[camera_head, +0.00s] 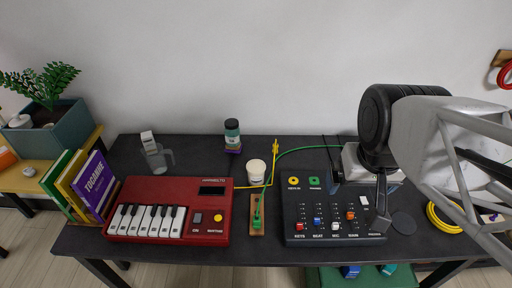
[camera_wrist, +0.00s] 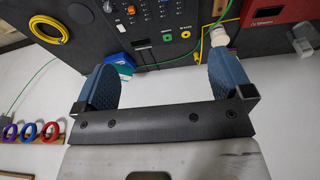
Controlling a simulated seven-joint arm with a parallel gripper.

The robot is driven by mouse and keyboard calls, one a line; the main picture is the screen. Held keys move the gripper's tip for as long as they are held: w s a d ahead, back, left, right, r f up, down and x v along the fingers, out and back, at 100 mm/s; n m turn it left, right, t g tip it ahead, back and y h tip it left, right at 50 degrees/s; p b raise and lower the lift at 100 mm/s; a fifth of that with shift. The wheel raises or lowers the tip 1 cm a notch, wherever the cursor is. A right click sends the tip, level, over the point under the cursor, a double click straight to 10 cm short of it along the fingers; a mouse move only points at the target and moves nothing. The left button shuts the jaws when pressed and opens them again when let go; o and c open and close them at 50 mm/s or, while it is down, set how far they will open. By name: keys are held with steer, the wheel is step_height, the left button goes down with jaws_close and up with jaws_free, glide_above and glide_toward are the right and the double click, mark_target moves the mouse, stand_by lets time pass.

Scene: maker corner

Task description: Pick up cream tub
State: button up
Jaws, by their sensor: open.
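The cream tub (camera_head: 256,172) is a small, pale round tub standing on the dark table, between the red keyboard and the black mixer. In the wrist view the pale tub (camera_wrist: 218,37) shows just beyond the right finger, which hides part of it. My gripper (camera_wrist: 165,58) is open, with two blue textured fingers wide apart and nothing between them. In the head view my gripper (camera_head: 381,200) is over the right part of the mixer, well to the right of the tub and apart from it.
The red keyboard (camera_head: 168,208) is left of the tub and the black mixer (camera_head: 318,212) right of it. A yellow and green cable (camera_head: 275,150) passes close beside the tub. A dark-lidded jar (camera_head: 232,130) stands behind it, and a clear jug (camera_head: 158,160) stands farther left.

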stand_by(0.3)
steer(key=m+g+y, duration=0.1)
steer(key=m+y, duration=1.1)
steer(key=m, duration=0.4)
glide_toward(261, 167)
steer(key=s+a+r, duration=0.4)
steer(key=s+r, duration=0.2)
steer(key=s, duration=0.1)
steer(key=w+f+m+t, duration=0.1)
steer(key=w+f+m, duration=0.1)
steer(key=f, duration=0.1)
steer(key=w+f+m+t, duration=0.1)
steer(key=w+f+m, duration=0.1)
steer(key=f, duration=0.1)
steer(key=w+f+m+t+y, duration=0.1)
steer(key=w+f, duration=0.1)
steer(key=f, duration=0.1)
steer(key=shift+w+d+m, duration=0.15)
steer(key=shift+d+m, duration=0.1)
steer(key=shift+m, duration=0.15)
steer(key=shift+x, duration=1.3)
steer(key=shift+x, duration=2.65)
steer(key=shift+r, duration=0.1)
